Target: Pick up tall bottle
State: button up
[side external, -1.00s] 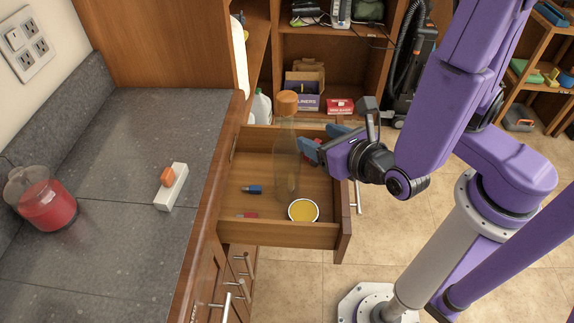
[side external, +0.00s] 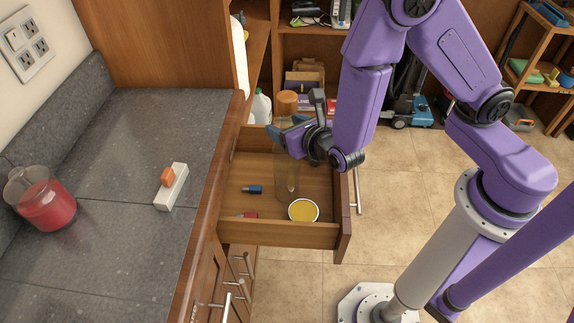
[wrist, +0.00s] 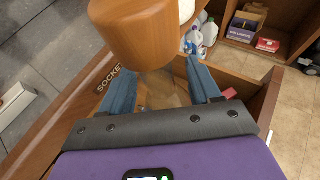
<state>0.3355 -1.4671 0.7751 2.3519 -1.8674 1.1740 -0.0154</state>
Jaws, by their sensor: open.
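The tall bottle (side external: 287,184) stands upright in the open drawer (side external: 262,232). It has a clear body and an orange-brown cap. My gripper (side external: 283,131) is at the upper part of the bottle, below the cap, and hides some of the body. In the wrist view the bottle's cap (wrist: 140,28) looms large at the top. The open blue fingers of my gripper (wrist: 160,84) lie on either side of the clear body. Whether either finger touches it cannot be told.
The drawer also holds a yellow-topped round container (side external: 303,210) and a small blue item (side external: 252,189). The counter (side external: 110,260) on the left bears a red-filled jar (side external: 45,203) and a white block (side external: 172,187). A white jug (side external: 261,106) stands behind the drawer.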

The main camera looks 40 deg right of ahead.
jog(key=shift+x, duration=1)
grip_shut()
jog(key=shift+r, duration=0.1)
